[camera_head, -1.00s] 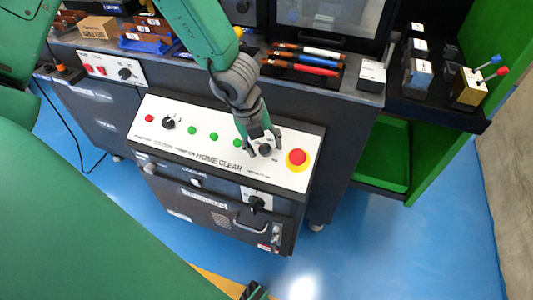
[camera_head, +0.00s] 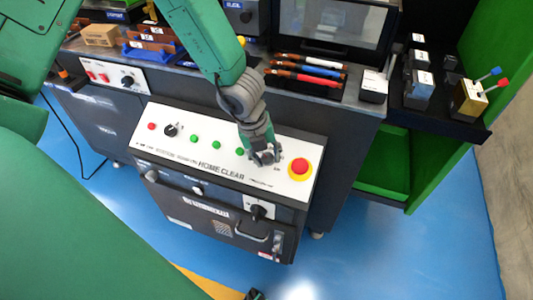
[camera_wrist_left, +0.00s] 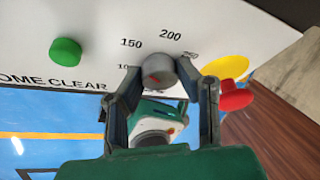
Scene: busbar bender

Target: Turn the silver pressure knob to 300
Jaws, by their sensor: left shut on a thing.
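The silver pressure knob (camera_wrist_left: 158,71) sits on the white panel (camera_wrist_left: 105,18), with 150, 200 and a partly hidden 250 printed around it. A reddish mark shows on its face, but I cannot tell which number it points to. My left gripper (camera_wrist_left: 160,78) is shut on the knob, with one finger on each side. In the head view my left gripper (camera_head: 265,156) reaches down to the panel beside the red emergency button and mostly hides the knob. A small dark piece at the bottom edge of the head view may be my right gripper (camera_head: 255,294); its jaws cannot be made out.
The red button on its yellow disc (camera_head: 299,167) is just right of my left gripper. A green button (camera_head: 239,152) is to the left. A black selector knob (camera_head: 170,130) is further left.

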